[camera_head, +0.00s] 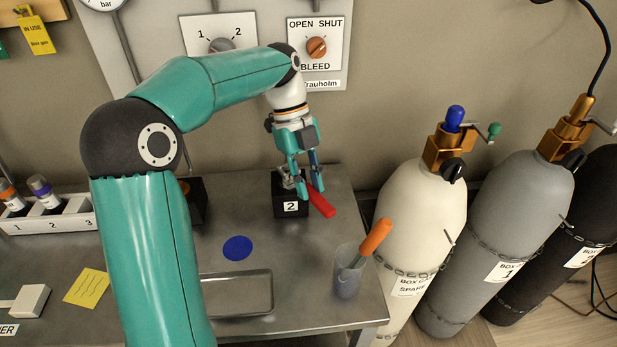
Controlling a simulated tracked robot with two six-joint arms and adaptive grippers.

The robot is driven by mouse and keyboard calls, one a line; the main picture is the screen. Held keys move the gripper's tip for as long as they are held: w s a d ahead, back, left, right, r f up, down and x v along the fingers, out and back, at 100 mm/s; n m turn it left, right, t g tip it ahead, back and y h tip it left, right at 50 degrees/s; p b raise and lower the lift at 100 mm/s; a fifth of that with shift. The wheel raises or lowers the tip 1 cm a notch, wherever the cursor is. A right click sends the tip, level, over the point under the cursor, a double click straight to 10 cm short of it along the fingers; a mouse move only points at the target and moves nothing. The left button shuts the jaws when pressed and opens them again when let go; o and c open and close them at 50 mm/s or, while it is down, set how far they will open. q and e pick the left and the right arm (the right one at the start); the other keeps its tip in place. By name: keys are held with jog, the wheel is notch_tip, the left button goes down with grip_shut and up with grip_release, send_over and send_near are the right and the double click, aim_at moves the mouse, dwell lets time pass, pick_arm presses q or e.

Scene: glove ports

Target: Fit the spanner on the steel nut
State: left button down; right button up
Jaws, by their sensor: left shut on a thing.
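My left gripper (306,190) points down beside the black block marked 2 (290,208). It is shut on a red-handled tool, which looks like the spanner (322,204). The red handle sticks out toward the lower right. The spanner's head is hidden by the fingers or too small to make out. A small steel piece, perhaps the steel nut (287,181), shows on top of the block, just left of the fingers. I cannot tell whether the spanner touches or surrounds it. My right gripper is not in view.
A clear cup (347,285) with an orange-handled tool (375,237) stands at the bench's right edge. A metal tray (237,312) and blue disc (237,248) lie in front. Another dark block (197,207) is partly behind my arm. Gas cylinders (412,215) stand right of the bench.

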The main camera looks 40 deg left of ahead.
pick_arm(q)
jog(key=shift+f, duration=0.15)
jog(key=shift+f, duration=0.5)
jog(key=shift+f+b, duration=0.3)
jog(key=shift+b, duration=0.2)
jog(key=shift+f, duration=0.15)
dwell(0.5)
